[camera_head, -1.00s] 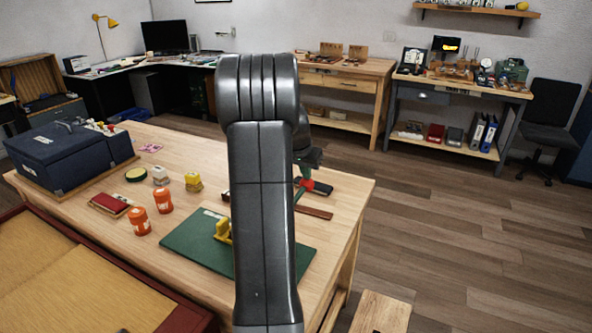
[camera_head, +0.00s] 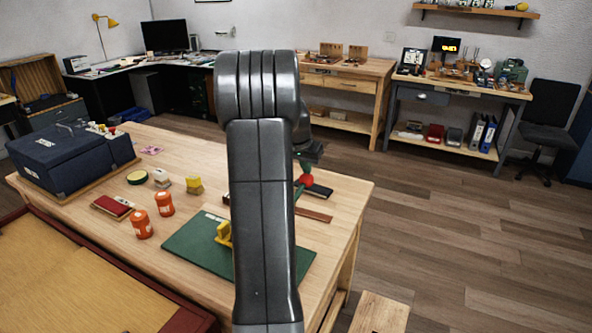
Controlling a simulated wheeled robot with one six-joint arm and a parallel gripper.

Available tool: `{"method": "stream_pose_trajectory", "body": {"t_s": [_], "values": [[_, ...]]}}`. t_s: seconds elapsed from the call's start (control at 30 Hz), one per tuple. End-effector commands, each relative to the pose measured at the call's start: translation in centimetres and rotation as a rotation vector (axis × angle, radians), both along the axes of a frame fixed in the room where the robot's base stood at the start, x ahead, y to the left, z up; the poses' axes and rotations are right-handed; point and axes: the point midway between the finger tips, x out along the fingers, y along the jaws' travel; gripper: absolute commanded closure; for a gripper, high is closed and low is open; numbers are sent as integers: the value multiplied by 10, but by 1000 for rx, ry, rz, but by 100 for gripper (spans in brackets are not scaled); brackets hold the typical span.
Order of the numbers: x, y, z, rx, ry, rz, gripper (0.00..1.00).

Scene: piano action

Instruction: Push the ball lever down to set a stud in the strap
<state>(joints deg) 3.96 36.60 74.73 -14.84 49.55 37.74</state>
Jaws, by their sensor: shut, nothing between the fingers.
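A red ball (camera_head: 305,181), which looks like the knob of the ball lever, shows just right of my arm near the table's right end. A green part (camera_head: 299,194) shows below it; the rest of the press is hidden behind my arm. A flat reddish-brown strip (camera_head: 314,215), perhaps the strap, lies on the table in front of it. No stud can be made out. My gripper (camera_head: 309,158) is only partly in view, dark and small, just above the red ball. It is shut and holds nothing. I cannot tell whether it touches the ball.
A green mat (camera_head: 200,243) with a yellow holder (camera_head: 223,234) lies left of my arm. Two orange jars (camera_head: 141,224), a red pad (camera_head: 112,205), small blocks and a blue box (camera_head: 70,157) stand further left. A black item (camera_head: 320,192) lies right of the ball.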

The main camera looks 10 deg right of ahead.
Motion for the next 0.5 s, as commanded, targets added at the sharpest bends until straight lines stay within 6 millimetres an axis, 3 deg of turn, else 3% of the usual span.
{"method": "stream_pose_trajectory", "body": {"t_s": [0.5], "values": [[0, 0, 45, 0, 0, 0, 100]]}}
